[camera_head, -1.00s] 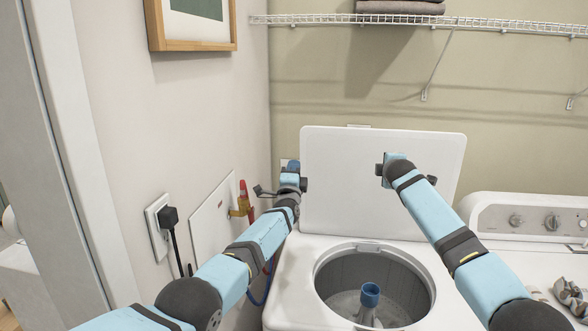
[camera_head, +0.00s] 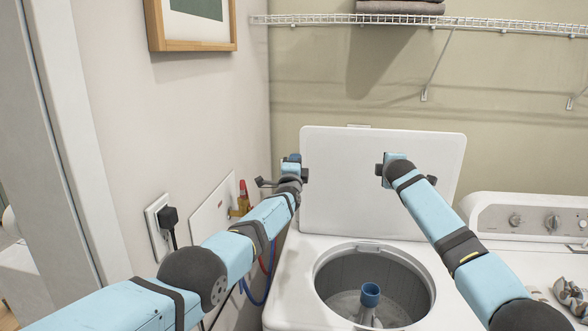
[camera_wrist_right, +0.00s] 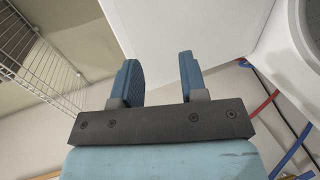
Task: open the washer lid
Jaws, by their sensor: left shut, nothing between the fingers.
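The white washer lid (camera_head: 345,205) stands raised, leaning close to the back wall above the white washer (camera_head: 287,300). The open drum with its grey, blue-topped agitator (camera_head: 370,294) shows below it. My left gripper (camera_head: 292,160) is shut and empty at the lid's left edge; I cannot tell whether it touches. My right gripper (camera_head: 383,170) is in front of the lid's right half. In the right wrist view its two blue fingers (camera_wrist_right: 161,78) are apart with nothing between them, and the white lid panel (camera_wrist_right: 185,28) is behind them.
A wall outlet with a black plug (camera_head: 168,217) and a utility box (camera_head: 212,215) are beside my left arm. A second white machine (camera_head: 535,222) stands at the right, with crumpled cloth (camera_head: 570,297) on it. A wire shelf (camera_head: 480,24) holds folded towels (camera_head: 400,7).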

